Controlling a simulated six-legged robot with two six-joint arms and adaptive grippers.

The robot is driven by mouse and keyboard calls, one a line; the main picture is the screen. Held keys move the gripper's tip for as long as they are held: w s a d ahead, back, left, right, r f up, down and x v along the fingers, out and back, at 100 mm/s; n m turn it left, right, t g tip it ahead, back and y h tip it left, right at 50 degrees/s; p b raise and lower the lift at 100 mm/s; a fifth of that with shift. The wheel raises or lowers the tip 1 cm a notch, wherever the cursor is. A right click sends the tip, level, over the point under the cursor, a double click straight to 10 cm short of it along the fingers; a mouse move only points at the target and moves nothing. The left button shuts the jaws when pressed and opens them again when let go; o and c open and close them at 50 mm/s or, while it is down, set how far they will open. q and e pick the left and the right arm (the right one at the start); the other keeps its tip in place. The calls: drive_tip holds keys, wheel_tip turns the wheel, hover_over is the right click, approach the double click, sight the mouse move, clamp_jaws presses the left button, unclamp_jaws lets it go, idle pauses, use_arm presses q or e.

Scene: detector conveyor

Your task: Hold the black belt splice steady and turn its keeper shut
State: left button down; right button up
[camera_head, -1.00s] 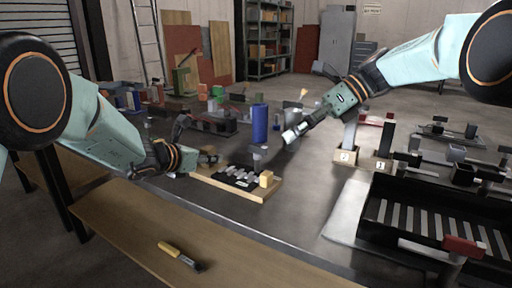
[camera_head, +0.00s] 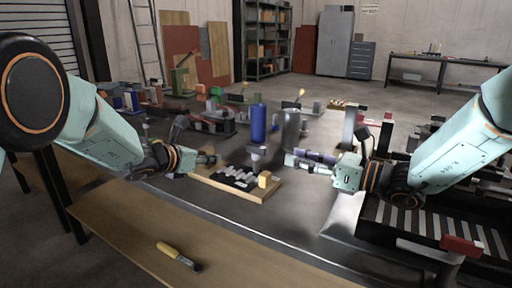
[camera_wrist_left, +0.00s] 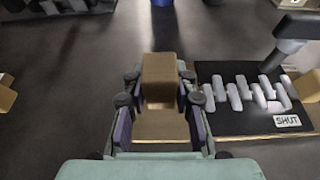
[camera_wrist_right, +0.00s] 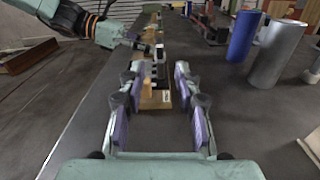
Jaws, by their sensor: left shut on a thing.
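The black belt splice (camera_head: 236,181), with pale grey interlocking lacing, lies on a wooden board (camera_head: 246,194) near the bench's front edge. It also shows in the left wrist view (camera_wrist_left: 222,126), with a SHUT label (camera_wrist_left: 287,121) beside the lacing. A grey lever-like piece (camera_wrist_left: 284,48), perhaps the keeper, rises at the splice's far side. My left gripper (camera_head: 212,160) is shut on a tan block (camera_wrist_left: 159,68) at the board's left end. My right gripper (camera_head: 290,160) is open and empty, right of the board, pointing at it. The board shows between its fingers in the right wrist view (camera_wrist_right: 156,98).
A blue cylinder (camera_head: 258,123) and a grey cylinder (camera_head: 291,130) stand behind the board. A black tray with striped floor (camera_head: 400,220) is at the right. A yellow-handled tool (camera_head: 170,249) lies on the wooden front ledge. The bench right of the board is clear.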

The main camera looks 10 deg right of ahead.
sight(256, 146)
drive_tip(key=shift+w+a+n, duration=0.1)
drive_tip(key=shift+n, duration=0.3)
drive_tip(key=shift+w+a, duration=0.2)
drive_tip(key=shift+a, duration=0.1)
drive_tip(key=x, duration=1.1)
clamp_jaws()
